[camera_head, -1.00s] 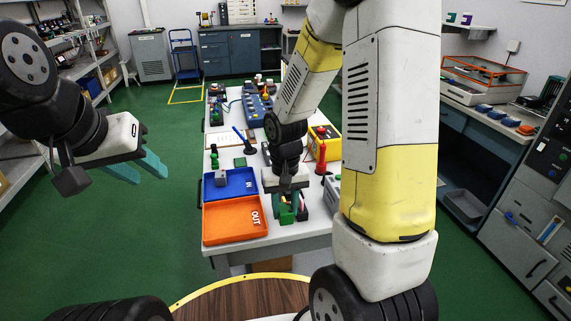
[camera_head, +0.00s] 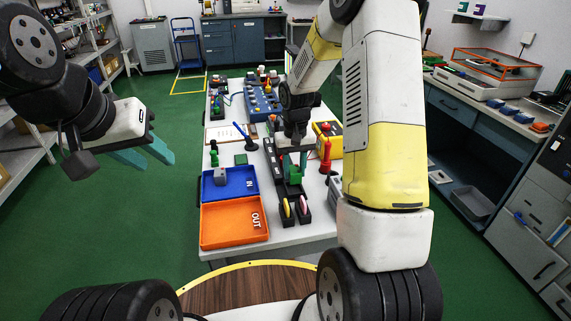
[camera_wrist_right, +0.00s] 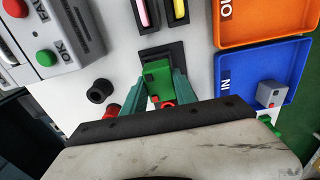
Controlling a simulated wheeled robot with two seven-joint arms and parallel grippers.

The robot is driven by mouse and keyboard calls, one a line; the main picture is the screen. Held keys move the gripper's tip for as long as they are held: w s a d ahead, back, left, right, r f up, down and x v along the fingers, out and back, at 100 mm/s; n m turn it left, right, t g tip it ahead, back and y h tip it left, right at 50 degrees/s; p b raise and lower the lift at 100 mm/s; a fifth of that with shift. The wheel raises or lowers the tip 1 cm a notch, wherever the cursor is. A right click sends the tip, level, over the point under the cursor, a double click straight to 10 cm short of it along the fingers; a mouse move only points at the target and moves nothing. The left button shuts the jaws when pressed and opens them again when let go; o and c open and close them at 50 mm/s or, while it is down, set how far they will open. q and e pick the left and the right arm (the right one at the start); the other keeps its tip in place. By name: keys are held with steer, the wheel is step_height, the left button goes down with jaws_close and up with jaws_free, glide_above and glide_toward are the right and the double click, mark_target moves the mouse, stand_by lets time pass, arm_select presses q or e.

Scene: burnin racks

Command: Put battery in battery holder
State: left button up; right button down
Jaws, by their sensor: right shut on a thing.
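A green block with a red tip (camera_wrist_right: 158,82), which looks like the battery, is between the fingers of my right gripper (camera_wrist_right: 158,98). In the head view the right gripper (camera_head: 293,158) is shut on the green block (camera_head: 295,174), over a long black tray (camera_head: 287,191) that may be the battery holder. The wrist view shows a black slotted part (camera_wrist_right: 160,52) just beyond the block. Whether the block is seated in it or above it, I cannot tell. My left gripper (camera_head: 147,155) is empty, off to the left over the floor, its fingers apart.
A blue IN tray (camera_head: 250,184) holding a grey cube (camera_head: 220,176) and an orange OUT tray (camera_head: 222,236) lie to the left. Black slots with a yellow piece (camera_head: 287,208) and a pink piece (camera_head: 303,206) are at the front. A red post (camera_head: 326,158) stands close on the right.

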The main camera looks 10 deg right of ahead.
mark_target(294, 179)
steer(key=shift+w+d+f, duration=0.1)
steer(key=shift+w+f, duration=0.05)
steer(key=shift+w, duration=0.25)
steer(key=shift+f, duration=1.6)
steer(key=shift+f, duration=0.15)
steer(key=shift+f, duration=0.45)
steer(key=c, duration=1)
jaws_free()
steer(key=shift+o, duration=0.2)
